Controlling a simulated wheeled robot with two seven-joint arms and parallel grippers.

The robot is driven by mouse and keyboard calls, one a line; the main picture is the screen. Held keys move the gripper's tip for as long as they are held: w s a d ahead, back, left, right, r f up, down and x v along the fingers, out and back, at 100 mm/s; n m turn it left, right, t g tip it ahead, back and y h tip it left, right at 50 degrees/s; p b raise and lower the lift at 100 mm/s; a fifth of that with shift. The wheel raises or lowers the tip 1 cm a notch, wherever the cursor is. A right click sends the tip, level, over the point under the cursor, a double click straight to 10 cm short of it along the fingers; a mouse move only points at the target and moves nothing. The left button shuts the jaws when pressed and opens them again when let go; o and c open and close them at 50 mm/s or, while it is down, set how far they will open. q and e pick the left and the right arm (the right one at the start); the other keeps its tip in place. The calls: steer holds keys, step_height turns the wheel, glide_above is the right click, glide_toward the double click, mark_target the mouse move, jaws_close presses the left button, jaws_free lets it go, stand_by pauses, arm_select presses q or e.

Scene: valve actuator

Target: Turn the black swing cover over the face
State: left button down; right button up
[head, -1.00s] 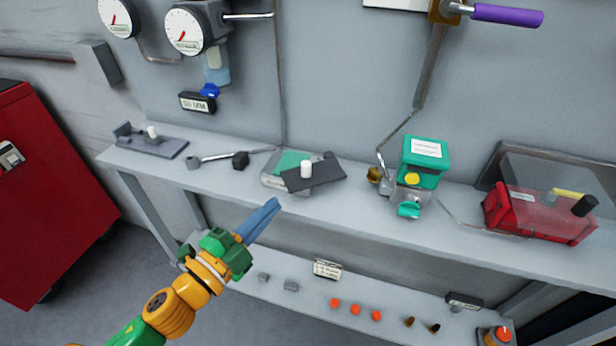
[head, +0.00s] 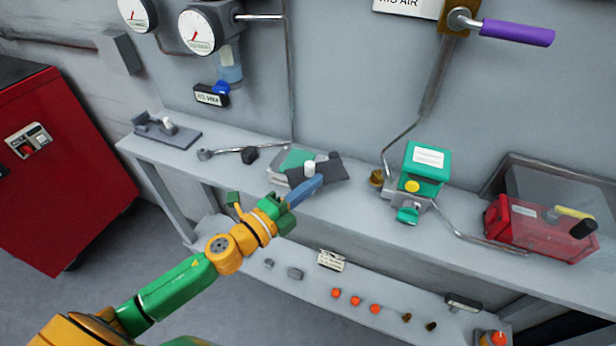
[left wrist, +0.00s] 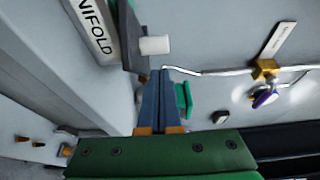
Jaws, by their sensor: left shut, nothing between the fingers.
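The black swing cover (head: 328,172) is a flat dark plate with a white knob (head: 309,168), on a small unit with a green face (head: 295,159) on the shelf. The plate lies over the right part of the unit and sticks out to the right; green face shows at the left. My left gripper (head: 318,180) is shut and empty, its blue fingers at the near edge of the cover in the head view. In the left wrist view the fingertips (left wrist: 160,73) are just below the white knob (left wrist: 154,45) and the dark cover (left wrist: 130,40); contact is unclear. My right gripper is not in view.
On the shelf (head: 230,146), a grey fixture (head: 168,131) stands at left, a lever (head: 235,151) beside the unit. A green box valve (head: 424,170) and a red box (head: 535,228) stand to the right. A lower shelf holds several small knobs.

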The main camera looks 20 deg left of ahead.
arm_select(q)
steer(key=shift+w+a, duration=0.25)
steer(key=shift+a, duration=0.35)
steer(key=shift+d, duration=0.1)
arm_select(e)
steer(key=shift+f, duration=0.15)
